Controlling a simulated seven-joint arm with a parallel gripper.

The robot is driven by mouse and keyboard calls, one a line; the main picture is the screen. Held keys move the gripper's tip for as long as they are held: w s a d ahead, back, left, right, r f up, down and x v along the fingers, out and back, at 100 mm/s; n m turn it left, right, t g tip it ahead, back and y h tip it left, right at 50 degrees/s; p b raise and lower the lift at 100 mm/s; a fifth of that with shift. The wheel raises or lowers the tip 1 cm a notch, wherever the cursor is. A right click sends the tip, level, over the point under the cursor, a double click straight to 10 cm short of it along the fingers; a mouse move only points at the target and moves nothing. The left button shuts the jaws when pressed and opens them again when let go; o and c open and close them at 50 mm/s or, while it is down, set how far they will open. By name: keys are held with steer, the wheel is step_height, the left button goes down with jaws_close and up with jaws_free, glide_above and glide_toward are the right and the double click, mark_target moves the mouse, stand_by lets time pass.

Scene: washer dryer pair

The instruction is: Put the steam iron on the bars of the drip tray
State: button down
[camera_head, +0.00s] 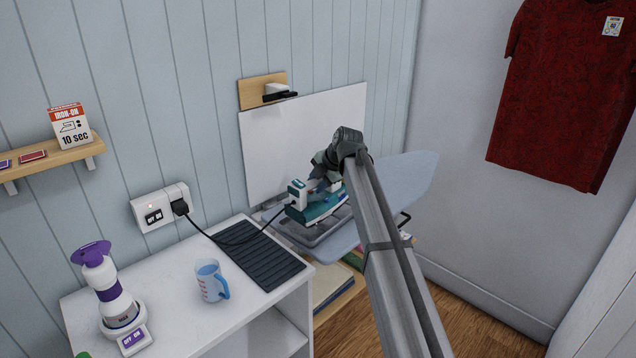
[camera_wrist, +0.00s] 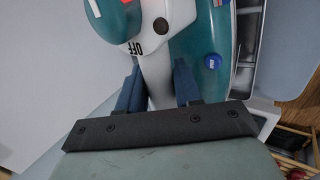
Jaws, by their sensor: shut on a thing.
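The teal and white steam iron (camera_head: 318,208) is at the left end of the light blue ironing board, over a grey tray-like rest (camera_head: 296,233). I cannot tell whether it touches the rest. My gripper (camera_wrist: 160,88) is shut on the iron's white handle, with a blue finger on each side. The iron body also shows in the wrist view (camera_wrist: 205,45), with the word OFF on it. A dark ribbed tray (camera_head: 248,258) lies empty on the white cabinet to the left. I cannot tell for certain which of these two is the drip tray.
A black cord runs from the wall socket (camera_head: 160,208) across the ribbed tray toward the iron. A blue measuring jug (camera_head: 210,281) and a purple-white appliance (camera_head: 112,290) stand on the white cabinet (camera_head: 178,300). The ironing board (camera_head: 405,178) extends right behind my arm.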

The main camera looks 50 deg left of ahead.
steer(key=shift+f, duration=0.7)
stand_by(1.0)
steer(key=c, duration=0.7)
jaws_free()
steer(key=shift+f, duration=0.15)
steer(key=shift+d, duration=0.1)
steer(key=v, duration=1.4)
